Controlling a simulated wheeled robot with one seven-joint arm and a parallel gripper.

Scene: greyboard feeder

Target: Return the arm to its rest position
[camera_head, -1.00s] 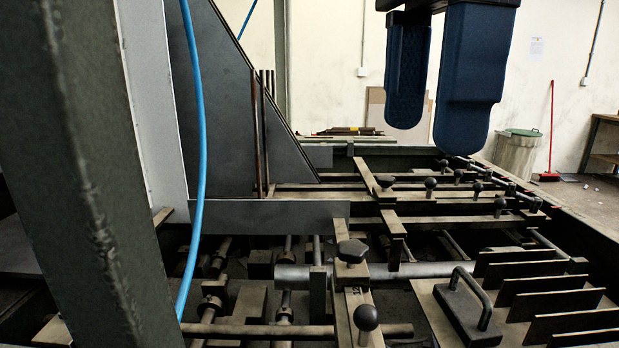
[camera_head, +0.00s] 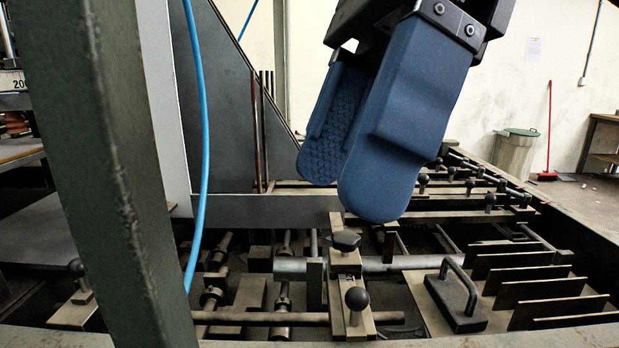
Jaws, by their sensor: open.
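My gripper (camera_head: 345,195) is at the upper middle of the head view, above the feeder bed. Its two blue padded fingers hang down and lean to the lower left. A gap shows between them, and nothing is held in it. The near finger partly covers the far one and hides some of the feeder behind. The fingertips look to be above the bars and knobs; the exact height is hard to tell.
A thick green post (camera_head: 105,170) and a blue hose (camera_head: 203,130) stand at the left. Below are a black star knob (camera_head: 346,240), a ball knob (camera_head: 357,299), a handled block (camera_head: 457,298) and several upright plates (camera_head: 545,310). A red broom (camera_head: 549,125) and bin (camera_head: 515,152) stand behind.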

